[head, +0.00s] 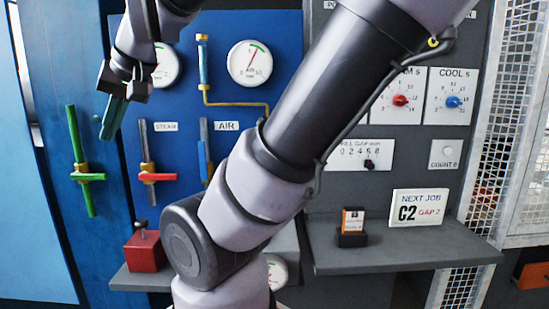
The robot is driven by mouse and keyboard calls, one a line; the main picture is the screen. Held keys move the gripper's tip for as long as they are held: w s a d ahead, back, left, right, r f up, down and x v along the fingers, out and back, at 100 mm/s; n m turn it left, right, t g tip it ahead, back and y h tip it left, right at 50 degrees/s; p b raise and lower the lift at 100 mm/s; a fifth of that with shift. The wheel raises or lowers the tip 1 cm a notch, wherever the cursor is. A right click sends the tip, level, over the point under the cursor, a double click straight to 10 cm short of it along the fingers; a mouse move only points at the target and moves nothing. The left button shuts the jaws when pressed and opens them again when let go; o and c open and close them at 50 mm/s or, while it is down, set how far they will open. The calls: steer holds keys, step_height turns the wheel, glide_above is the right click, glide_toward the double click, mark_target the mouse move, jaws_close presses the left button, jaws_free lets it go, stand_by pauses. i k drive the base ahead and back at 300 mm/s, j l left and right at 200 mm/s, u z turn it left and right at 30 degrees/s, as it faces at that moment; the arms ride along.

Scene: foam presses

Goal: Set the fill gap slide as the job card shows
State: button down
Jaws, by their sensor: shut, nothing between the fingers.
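The fill gap slide (361,154) is a white plate on the dark grey panel, with a scale from 0 to 8 and a small dark knob (369,164). The knob sits right of the scale's middle, around 4 to 6; the exact mark is too small to tell. The job card (419,208) reads "NEXT JOB C2 GAP 2" and stands on the grey shelf. My gripper (114,118) is at the upper left, before the blue panel, far left of the slide. It is shut and empty. My arm crosses the view just left of the slide plate.
Red and blue dials (401,100) sit above the slide. A small orange-labelled block (352,226) stands on the shelf (400,250) below it. Green, red and blue valve levers (88,177) and a red box (145,250) are at left. Mesh guarding (482,150) stands at right.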

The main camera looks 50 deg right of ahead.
mark_target(369, 166)
steer(key=z, duration=2.45)
